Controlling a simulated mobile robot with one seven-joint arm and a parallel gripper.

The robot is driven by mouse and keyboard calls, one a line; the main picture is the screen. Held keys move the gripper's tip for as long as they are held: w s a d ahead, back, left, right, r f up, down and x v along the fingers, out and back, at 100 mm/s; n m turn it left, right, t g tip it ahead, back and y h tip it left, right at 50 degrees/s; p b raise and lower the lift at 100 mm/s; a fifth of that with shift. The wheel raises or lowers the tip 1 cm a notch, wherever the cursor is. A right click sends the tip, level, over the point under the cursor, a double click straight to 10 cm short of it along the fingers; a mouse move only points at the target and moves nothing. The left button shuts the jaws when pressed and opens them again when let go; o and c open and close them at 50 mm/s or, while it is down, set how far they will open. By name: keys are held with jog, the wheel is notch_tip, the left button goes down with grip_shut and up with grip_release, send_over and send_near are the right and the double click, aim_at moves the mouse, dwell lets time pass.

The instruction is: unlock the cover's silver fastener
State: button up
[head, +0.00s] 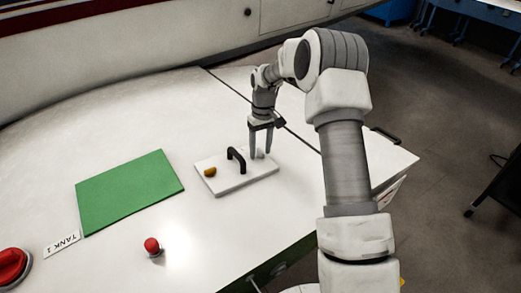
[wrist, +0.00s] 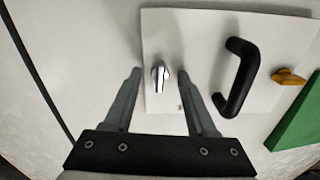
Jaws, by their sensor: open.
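A white cover plate (head: 230,182) lies on the white worktop, with a black arched handle (head: 236,157) in its middle. A yellow-orange fastener (head: 210,171) sits at its left end in the head view. The silver fastener (wrist: 160,76) is at the other end and shows clearly in the wrist view. My gripper (head: 260,155) points down over that end of the cover. In the wrist view my gripper (wrist: 162,72) is open, one finger on each side of the silver fastener, with gaps on both sides. I cannot tell the exact fingertip height.
A green mat (head: 128,190) lies to the left on the worktop (head: 200,235). The black handle stands close to my gripper.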

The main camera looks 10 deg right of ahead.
aim_at(260, 150)
jog(key=shift+r, duration=0.1)
jog(key=shift+w+d+r+p, duration=0.15)
jog(key=shift+r+p, duration=0.65)
jog(key=shift+r, duration=0.4)
jog(key=shift+w+d+r+p, duration=0.15)
jog(key=shift+r+p, duration=0.6)
jog(key=shift+r, duration=0.45)
jog(key=shift+a, duration=0.1)
